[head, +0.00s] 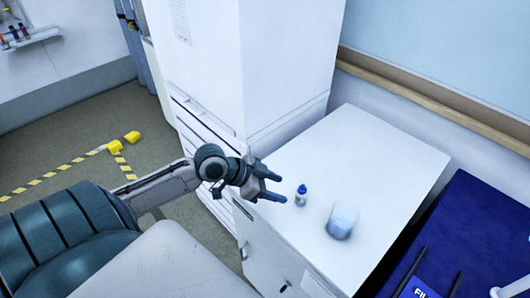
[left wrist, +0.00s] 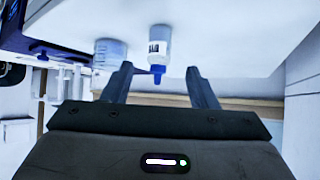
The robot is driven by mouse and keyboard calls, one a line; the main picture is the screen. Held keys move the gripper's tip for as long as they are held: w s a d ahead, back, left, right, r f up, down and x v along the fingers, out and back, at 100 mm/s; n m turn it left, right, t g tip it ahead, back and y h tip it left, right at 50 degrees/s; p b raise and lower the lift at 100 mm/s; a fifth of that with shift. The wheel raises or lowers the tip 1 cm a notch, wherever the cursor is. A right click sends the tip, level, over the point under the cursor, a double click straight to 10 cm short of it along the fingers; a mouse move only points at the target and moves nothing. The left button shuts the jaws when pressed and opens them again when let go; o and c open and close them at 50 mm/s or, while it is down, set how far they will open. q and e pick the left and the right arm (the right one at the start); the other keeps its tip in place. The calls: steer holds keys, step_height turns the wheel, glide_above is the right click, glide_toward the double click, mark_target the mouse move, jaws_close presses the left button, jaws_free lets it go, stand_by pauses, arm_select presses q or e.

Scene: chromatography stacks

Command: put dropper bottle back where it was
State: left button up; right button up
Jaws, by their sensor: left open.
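The dropper bottle (head: 301,196) is small and white with a blue cap. It stands upright on the white cabinet top (head: 350,150) in the head view. My left gripper (head: 280,185) is open, its fingers pointing at the bottle from the left, with the bottle just beyond the fingertips. In the left wrist view the bottle (left wrist: 158,48) appears upside down, lined up between the two spread fingers of the gripper (left wrist: 160,82). No finger visibly touches it. My right gripper is not in view.
A clear beaker (head: 342,220) stands right of the bottle on the same top. A tall white cabinet (head: 240,70) rises behind my left arm. A dark blue surface (head: 490,220) with dark tools lies at the right. The far part of the white top is clear.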

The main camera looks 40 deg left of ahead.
arm_select(q)
steer(key=v, duration=0.3)
steer(key=shift+s+a+r, duration=0.1)
steer(key=shift+s+r, duration=0.1)
stand_by(0.6)
